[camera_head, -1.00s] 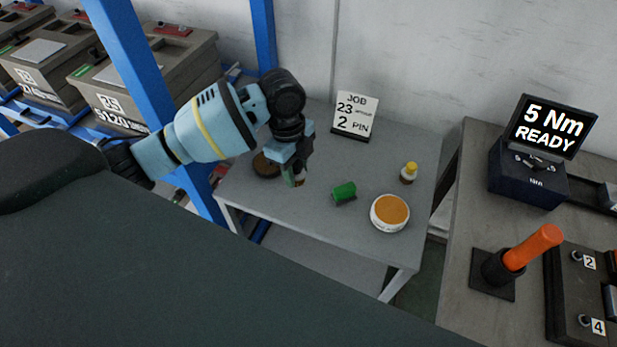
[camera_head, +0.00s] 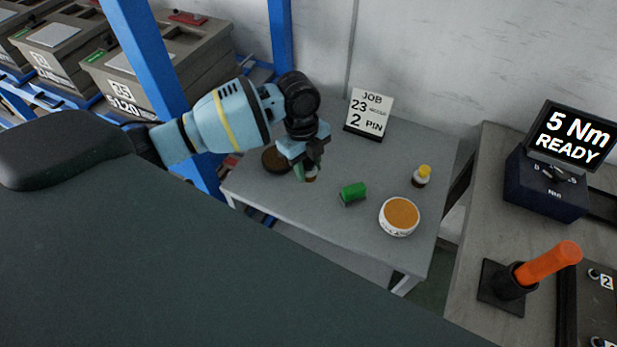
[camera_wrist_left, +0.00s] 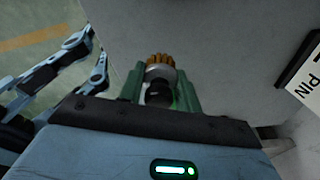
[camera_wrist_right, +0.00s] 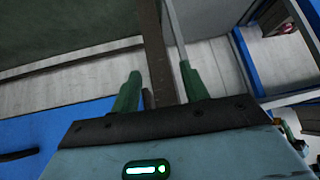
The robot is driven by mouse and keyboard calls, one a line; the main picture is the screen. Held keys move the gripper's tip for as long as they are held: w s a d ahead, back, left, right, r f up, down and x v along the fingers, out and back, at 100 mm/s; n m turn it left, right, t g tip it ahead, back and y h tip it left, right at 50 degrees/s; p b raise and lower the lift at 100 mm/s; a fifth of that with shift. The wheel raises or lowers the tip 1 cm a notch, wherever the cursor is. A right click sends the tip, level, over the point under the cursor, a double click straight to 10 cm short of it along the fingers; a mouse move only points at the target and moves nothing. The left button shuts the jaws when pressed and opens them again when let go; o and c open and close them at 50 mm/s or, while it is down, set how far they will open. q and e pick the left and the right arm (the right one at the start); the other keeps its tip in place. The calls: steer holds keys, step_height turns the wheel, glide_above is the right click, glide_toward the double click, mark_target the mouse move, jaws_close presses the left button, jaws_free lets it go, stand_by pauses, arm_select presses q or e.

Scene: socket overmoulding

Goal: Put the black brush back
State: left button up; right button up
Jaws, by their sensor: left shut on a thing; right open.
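My left gripper (camera_head: 307,166) is shut on the black brush, above the back-left part of the small grey table (camera_head: 330,230). In the left wrist view the brush (camera_wrist_left: 158,93) shows a black handle between the green fingers, a grey collar and tan bristles pointing away from the gripper. In the head view only its bristle end (camera_head: 311,176) shows below the fingers. A round dark brown dish (camera_head: 274,160) is just left of the gripper, partly hidden by it. My right gripper (camera_wrist_right: 160,92) is open and empty in the right wrist view; it is not in the head view.
A green block (camera_head: 353,193), a white tub with orange contents (camera_head: 399,228) and a yellow-capped bottle (camera_head: 421,177) stand right of the left gripper. A JOB card (camera_head: 369,114) stands behind. A blue post (camera_head: 150,60) rises left. The table's front is clear.

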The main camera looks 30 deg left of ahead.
mark_target(308, 188)
arm_select(q)
steer(key=shift+f, duration=2.45)
steer(key=shift+f, duration=0.15)
steer(key=o, duration=1)
steer(key=shift+c, duration=0.2)
step_height(308, 188, up, 12)
steer(key=a, duration=0.1)
steer(key=shift+w+a, duration=0.3)
steer(key=shift+a, duration=0.1)
